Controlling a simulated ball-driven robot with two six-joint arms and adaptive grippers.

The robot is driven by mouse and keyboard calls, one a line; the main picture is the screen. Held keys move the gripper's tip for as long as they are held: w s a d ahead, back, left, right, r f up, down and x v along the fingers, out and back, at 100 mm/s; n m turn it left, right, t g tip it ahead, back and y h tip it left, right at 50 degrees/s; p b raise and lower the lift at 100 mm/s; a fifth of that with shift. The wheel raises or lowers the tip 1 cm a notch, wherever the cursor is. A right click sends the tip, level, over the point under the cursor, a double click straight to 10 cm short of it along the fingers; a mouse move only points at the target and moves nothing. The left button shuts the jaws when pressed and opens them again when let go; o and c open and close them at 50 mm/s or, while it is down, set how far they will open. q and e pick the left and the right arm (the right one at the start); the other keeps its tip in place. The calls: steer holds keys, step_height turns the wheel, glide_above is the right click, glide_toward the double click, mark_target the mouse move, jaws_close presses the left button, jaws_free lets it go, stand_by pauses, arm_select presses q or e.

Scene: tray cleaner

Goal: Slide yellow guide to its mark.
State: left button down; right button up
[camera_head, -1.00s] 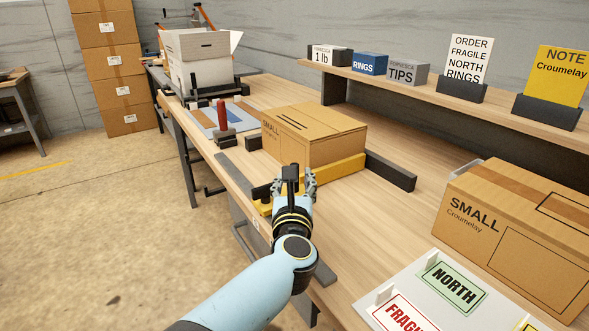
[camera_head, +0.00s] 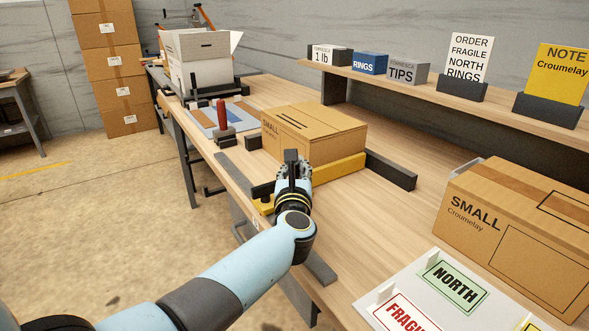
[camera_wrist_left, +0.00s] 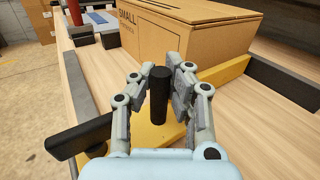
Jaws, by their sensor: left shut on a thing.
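The yellow guide (camera_head: 340,168) lies across the bench against the near side of a small carton (camera_head: 315,135). Its yellow plate also shows in the left wrist view (camera_wrist_left: 150,136). A black upright handle (camera_wrist_left: 159,92) stands over the plate. My left gripper (camera_head: 293,172) is at the guide's near end, its fingers on both sides of the handle and shut on it. A black lever (camera_wrist_left: 78,137) sits at the guide's near end, left of the gripper. I cannot make out the mark. My right gripper is out of view.
A red-handled tool (camera_head: 222,118) stands to the left. A larger carton (camera_head: 515,225) and a label tray (camera_head: 372,297) are at right.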

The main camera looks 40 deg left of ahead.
arm_select(q)
steer(key=shift+f, duration=0.1)
stand_by(0.5)
steer(key=shift+d+b, duration=0.25)
steer(key=shift+b, duration=0.1)
steer(key=shift+s, duration=0.1)
steer(key=c, duration=1.3)
jaws_free()
steer(key=shift+s+a, duration=0.1)
steer(key=shift+s, duration=0.05)
steer(key=shift+c, duration=0.2)
steer(key=shift+o, duration=0.7)
steer(key=v, duration=0.7)
steer(key=shift+s+d, duration=0.1)
steer(key=shift+d, duration=0.1)
